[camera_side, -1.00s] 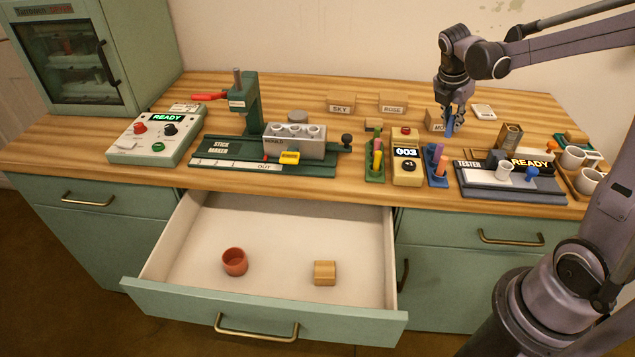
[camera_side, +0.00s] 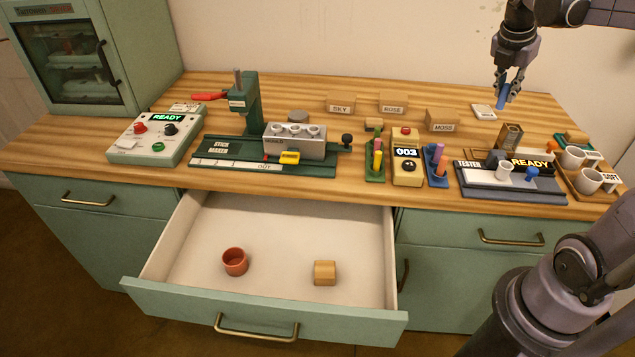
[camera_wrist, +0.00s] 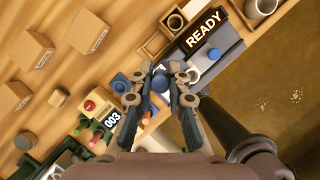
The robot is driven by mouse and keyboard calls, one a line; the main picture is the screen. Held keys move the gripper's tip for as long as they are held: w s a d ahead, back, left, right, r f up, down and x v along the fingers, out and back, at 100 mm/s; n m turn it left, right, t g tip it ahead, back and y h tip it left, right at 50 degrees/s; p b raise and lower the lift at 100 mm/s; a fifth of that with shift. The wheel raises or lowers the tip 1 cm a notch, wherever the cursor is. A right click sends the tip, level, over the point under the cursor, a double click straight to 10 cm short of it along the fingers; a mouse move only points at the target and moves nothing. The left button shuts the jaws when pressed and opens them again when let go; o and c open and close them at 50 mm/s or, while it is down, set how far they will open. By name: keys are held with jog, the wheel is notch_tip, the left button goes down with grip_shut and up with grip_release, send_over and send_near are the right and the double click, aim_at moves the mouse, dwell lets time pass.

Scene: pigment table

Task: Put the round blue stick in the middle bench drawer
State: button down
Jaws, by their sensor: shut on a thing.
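My gripper (camera_side: 509,88) is shut on a round blue stick (camera_side: 502,97), which points down above the back right of the bench top. In the wrist view the blue stick (camera_wrist: 159,82) shows end-on between the fingers of my gripper (camera_wrist: 160,78). The middle bench drawer (camera_side: 270,230) is pulled open, low and to the left of my gripper. Inside it stand a terracotta cup (camera_side: 235,262) and a small wooden block (camera_side: 325,272), with bare floor around them.
The tester (camera_side: 510,183) reads READY below my gripper. A blue holder with sticks (camera_side: 437,165), a counter (camera_side: 407,165) reading 003 and the stick maker (camera_side: 265,150) stand between it and the drawer. Wooden blocks labelled SKY (camera_side: 341,105), ROSE (camera_side: 393,104) and MOSS (camera_side: 442,121) stand behind.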

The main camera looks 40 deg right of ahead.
jog(key=w+a+n+t, duration=0.1)
jog(key=w+a+n, duration=0.2)
jog(key=w+a, duration=0.5)
jog(key=n+t+y, duration=0.3)
jog(key=n, duration=0.7)
send_over(267, 264)
jog(key=s, duration=0.2)
jog(key=f, duration=3)
jog(key=shift+a+f, duration=0.3)
jog(key=shift+a, duration=0.1)
jog(key=shift+f, duration=2)
jog(key=shift+f, duration=0.1)
